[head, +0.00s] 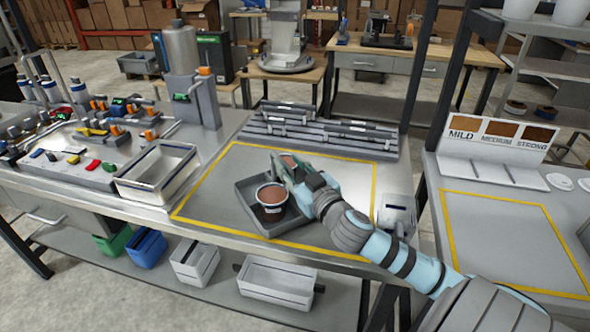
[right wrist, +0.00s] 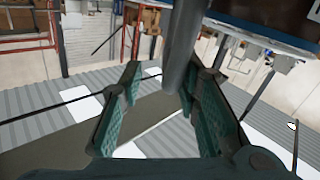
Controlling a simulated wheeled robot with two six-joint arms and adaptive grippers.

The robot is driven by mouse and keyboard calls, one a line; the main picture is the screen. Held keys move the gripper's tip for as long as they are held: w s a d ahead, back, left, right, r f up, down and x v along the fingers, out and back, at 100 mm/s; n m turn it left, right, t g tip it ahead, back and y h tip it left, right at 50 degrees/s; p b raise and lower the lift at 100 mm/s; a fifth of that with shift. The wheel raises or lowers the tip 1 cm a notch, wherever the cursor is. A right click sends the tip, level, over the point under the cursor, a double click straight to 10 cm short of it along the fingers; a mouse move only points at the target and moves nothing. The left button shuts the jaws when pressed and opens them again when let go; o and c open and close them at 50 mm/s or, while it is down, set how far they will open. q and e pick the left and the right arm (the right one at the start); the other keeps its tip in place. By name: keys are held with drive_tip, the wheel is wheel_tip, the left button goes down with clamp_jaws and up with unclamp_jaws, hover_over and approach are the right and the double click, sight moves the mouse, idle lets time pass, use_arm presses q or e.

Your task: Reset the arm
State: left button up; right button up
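My right arm reaches in from the lower right in the head view. Its gripper (head: 284,168) is over the right side of a dark grey tray (head: 248,215). In the right wrist view the two green-grey fingers (right wrist: 160,95) stand apart, with no object clearly held between them. A white cup (head: 271,198) with a dark label and brown contents stands upright in the tray, just left of the gripper. My left gripper is not in view.
A yellow outline (head: 230,147) surrounds the tray on the metal bench. Grey racks (head: 310,128) lie behind. A MILD/MEDIUM/STRONG sign (head: 500,138) stands on the right table, whose yellow-outlined area (head: 510,235) is clear.

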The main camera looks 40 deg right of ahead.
drive_tip(key=shift+s+a, duration=0.25)
drive_tip(key=shift+s, duration=0.85)
